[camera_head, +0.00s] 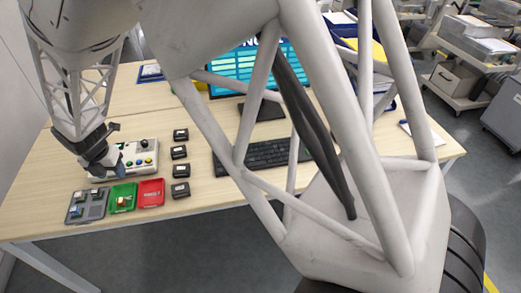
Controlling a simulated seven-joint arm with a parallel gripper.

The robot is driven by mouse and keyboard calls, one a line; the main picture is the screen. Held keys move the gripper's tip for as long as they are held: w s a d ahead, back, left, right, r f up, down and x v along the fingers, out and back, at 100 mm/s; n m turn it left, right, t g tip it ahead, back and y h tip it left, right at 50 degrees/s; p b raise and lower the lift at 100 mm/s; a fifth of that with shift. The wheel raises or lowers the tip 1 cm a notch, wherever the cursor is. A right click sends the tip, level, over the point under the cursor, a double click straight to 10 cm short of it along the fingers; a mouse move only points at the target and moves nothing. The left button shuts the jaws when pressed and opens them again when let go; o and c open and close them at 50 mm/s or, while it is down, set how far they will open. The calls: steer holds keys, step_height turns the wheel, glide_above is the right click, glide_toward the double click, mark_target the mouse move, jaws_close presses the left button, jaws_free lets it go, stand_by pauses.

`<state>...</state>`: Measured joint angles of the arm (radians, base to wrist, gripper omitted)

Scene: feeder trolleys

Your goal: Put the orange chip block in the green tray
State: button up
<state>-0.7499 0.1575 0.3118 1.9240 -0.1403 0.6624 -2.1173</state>
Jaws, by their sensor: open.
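The green tray (115,188) lies near the table's front edge, between a grey tray and a red tray. A small block with orange and white on it (123,202) sits inside the green tray; it looks like the orange chip block, though it is small in view. My gripper (112,170) points down above and behind the green and grey trays, in front of a button box. It is open, and I see nothing held in it. Its fingertips are small and partly unclear.
The grey tray (72,213) holds several small blocks. The red tray (151,187) looks empty of blocks. A button box (144,158) stands behind. Several black blocks (180,190) form a column to the right. A keyboard (262,155) and a monitor (230,82) are farther right, partly behind my arm.

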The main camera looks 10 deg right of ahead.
steer(key=s+d+r+m, duration=0.2)
steer(key=d+r+m, duration=0.35)
steer(key=d, duration=0.45)
steer(key=s+d+r+m, duration=0.1)
steer(key=d+r+m, duration=0.45)
steer(key=d, duration=0.45)
steer(key=s+d+r+m, duration=0.2)
steer(key=d+r+m, duration=0.35)
steer(key=d, duration=0.45)
steer(key=s+d+r+m, duration=0.2)
steer(key=s+d+m, duration=0.7)
steer(key=s, duration=0.1)
steer(key=s+d+r+m+t, duration=0.1)
steer(key=s+d+m, duration=0.7)
steer(key=s+d, duration=0.1)
steer(key=shift+s+d+r+m, duration=0.35)
steer(key=shift+d, duration=0.05)
